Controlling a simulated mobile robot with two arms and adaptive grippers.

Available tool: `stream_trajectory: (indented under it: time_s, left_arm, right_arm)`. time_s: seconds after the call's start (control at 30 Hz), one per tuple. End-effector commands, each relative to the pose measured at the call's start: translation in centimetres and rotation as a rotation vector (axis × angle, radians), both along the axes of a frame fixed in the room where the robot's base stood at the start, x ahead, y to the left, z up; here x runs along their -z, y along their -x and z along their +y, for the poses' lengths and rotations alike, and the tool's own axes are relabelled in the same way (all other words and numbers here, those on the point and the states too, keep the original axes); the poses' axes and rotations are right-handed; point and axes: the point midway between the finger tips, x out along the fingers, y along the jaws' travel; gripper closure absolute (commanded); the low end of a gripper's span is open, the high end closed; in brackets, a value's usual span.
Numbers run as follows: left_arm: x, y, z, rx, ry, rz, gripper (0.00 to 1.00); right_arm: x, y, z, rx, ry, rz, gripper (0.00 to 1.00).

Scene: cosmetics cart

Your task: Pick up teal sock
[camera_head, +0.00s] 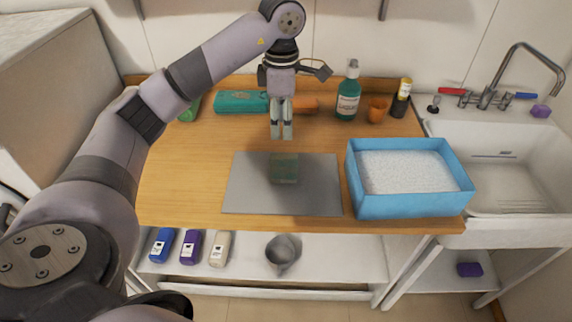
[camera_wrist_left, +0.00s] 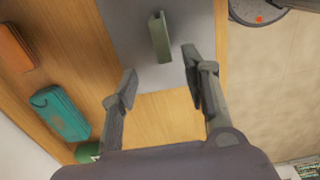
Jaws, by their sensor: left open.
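No thing plainly shaped like a sock shows. A dull grey-green block-like thing (camera_head: 284,168) stands on the grey mat (camera_head: 245,200); it also shows in the left wrist view (camera_wrist_left: 160,38). A brighter teal, pouch-like thing (camera_head: 240,101) lies at the back of the wooden counter, and in the left wrist view it is at the left (camera_wrist_left: 60,113). I cannot tell which is the teal sock. My left gripper (camera_head: 281,136) points down above the mat, apart from the block. In the left wrist view its fingers (camera_wrist_left: 158,76) are spread and empty. My right gripper is out of view.
A blue tub (camera_head: 408,203) of white grains stands right of the mat. A green bottle (camera_head: 348,92), orange cup (camera_head: 377,109) and orange thing (camera_head: 305,105) are behind. The sink (camera_head: 490,180) is at right. The counter left of the mat is clear.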

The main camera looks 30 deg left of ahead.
Motion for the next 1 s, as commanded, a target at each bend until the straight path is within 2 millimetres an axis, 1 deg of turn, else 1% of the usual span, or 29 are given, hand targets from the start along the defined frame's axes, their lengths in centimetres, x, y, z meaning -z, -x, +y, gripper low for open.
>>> stream_trajectory:
  time_s: [0.03,0.1,0.17,0.4,0.5,0.6,0.77,0.9,1.0]
  left_arm:
    - [1.0,0.1,-0.1,0.003,0.003,0.006,0.57]
    - [2.3,0.2,-0.2,0.003,0.003,0.007,0.57]
    - [3.4,0.2,-0.1,0.003,0.003,0.009,0.57]
    - [8.5,0.2,-0.2,0.003,0.006,0.007,0.57]
    - [10.1,0.1,-0.2,0.003,0.005,0.005,0.57]
    - [11.1,0.1,-0.2,0.003,0.005,0.003,0.57]
    - [12.0,0.1,-0.3,0.003,0.006,0.004,0.57]
    - [13.9,0.1,-0.4,0.003,0.007,0.007,0.57]
    - [15.5,0.0,-0.4,0.003,0.008,0.005,0.57]
  right_arm:
    - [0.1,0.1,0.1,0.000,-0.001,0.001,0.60]
    - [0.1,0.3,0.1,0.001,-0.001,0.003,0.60]
    - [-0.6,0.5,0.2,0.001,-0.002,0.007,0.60]
    - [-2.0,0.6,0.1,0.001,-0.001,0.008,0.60]
    - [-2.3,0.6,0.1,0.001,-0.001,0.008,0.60]
    - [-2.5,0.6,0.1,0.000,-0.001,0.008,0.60]
    - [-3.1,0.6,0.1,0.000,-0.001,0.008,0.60]
    - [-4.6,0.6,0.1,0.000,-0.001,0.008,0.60]
    - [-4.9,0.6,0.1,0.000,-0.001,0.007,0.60]
